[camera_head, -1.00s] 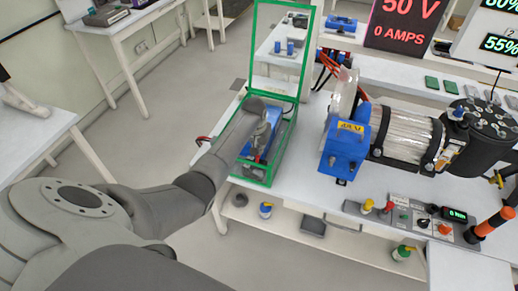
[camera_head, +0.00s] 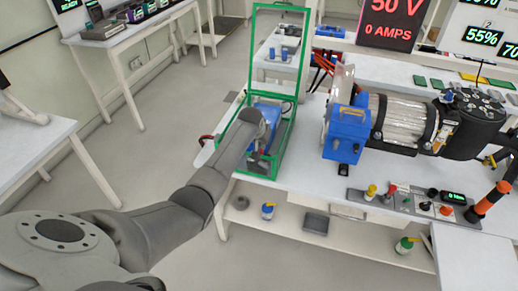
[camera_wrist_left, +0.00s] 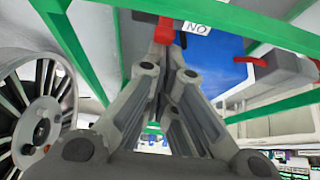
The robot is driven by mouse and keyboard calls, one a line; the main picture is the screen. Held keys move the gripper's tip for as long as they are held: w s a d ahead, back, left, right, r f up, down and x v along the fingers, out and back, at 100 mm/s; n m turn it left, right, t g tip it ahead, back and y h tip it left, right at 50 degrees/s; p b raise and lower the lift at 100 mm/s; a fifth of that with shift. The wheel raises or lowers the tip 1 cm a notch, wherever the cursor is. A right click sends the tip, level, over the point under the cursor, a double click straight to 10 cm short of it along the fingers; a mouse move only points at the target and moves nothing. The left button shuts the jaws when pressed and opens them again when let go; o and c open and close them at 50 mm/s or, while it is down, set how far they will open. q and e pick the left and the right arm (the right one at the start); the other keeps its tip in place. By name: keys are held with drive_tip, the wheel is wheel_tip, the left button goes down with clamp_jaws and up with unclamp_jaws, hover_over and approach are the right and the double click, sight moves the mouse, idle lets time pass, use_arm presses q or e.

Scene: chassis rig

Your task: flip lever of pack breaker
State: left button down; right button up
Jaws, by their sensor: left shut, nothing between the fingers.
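The pack breaker seems to be the blue unit (camera_head: 262,103) inside a green-framed enclosure (camera_head: 281,99) on the white bench. In the left wrist view the closed fingertips (camera_wrist_left: 174,55) point at a red piece (camera_wrist_left: 164,31), likely the lever, beside a white label reading "NO" (camera_wrist_left: 197,28). I cannot tell whether they touch it. The blue body (camera_wrist_left: 212,65) is right of the fingers. My right gripper is not in view.
Green bars (camera_wrist_left: 72,45) pass close around my left gripper. A blue-ended motor (camera_head: 346,124) stands right of the enclosure. A control panel with knobs (camera_head: 410,203) lies near the bench front. A spoked wheel (camera_wrist_left: 38,110) is at the left in the wrist view.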

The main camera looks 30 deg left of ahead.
use_arm(q)
drive_tip(key=shift+s+d+r+t+p, duration=0.1)
drive_tip(key=shift+s+r+t+p, duration=0.1)
drive_tip(key=shift+s+t+p, duration=0.2)
drive_tip(key=shift+s+d+r+t+p, duration=0.1)
drive_tip(key=shift+s+r+t+p, duration=0.15)
drive_tip(key=shift+s, duration=0.2)
drive_tip(key=shift+s+t+p, duration=0.1)
drive_tip(key=shift+t+p, duration=0.25)
drive_tip(key=shift+y, duration=0.3)
drive_tip(key=shift+w+f, duration=0.25)
drive_tip(key=shift+f, duration=0.05)
drive_tip(key=shift+r+p, duration=0.85)
drive_tip(key=shift+p, duration=0.05)
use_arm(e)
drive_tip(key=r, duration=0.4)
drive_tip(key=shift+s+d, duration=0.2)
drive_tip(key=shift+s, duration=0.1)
